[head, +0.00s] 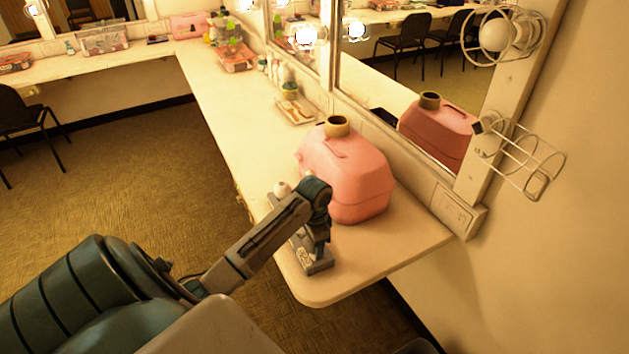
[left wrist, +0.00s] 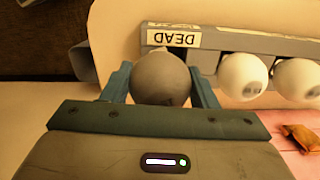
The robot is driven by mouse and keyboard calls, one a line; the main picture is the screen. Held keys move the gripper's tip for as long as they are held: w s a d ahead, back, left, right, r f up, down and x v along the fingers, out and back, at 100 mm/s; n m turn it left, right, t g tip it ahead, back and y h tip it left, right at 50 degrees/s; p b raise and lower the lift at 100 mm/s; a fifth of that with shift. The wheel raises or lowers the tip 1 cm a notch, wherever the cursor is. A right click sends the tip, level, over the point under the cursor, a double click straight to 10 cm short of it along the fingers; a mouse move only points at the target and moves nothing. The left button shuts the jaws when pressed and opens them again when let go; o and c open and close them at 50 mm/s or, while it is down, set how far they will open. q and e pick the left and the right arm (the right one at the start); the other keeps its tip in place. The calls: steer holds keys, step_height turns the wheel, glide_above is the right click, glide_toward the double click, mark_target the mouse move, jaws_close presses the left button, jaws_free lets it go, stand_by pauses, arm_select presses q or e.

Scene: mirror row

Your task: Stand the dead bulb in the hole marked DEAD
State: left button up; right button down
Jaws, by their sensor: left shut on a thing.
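The dead bulb (left wrist: 160,78) is a dark grey globe held between the two blue fingers of my left gripper (left wrist: 163,88) in the left wrist view. It is right by the DEAD label (left wrist: 174,39) on the grey bulb rack (left wrist: 272,44). The bulb's lower end and the hole are hidden, so I cannot tell if it is in the hole. Two white bulbs (left wrist: 242,76) stand in the rack to the right. In the head view my left gripper (head: 308,246) is over the rack (head: 319,266) near the counter's end, largely covered by my wrist. My right gripper is out of view.
On the mirror frame, one wire cage (head: 530,165) hangs open below a caged unlit bulb (head: 496,34).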

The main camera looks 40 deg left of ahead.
arm_select(q)
steer(key=shift+w+a+f, duration=0.1)
steer(key=shift+w+a, duration=0.45)
steer(key=shift+w, duration=0.25)
step_height(320, 180, down, 3)
steer(key=shift+r+p, duration=0.2)
steer(key=shift+p, duration=0.7)
steer(key=shift+f, duration=0.5)
steer(key=shift+f, duration=0.1)
steer(key=o, duration=0.8)
step_height(320, 180, up, 11)
steer(key=b, duration=0.2)
steer(key=shift+b, duration=0.35)
steer(key=shift+r, duration=0.65)
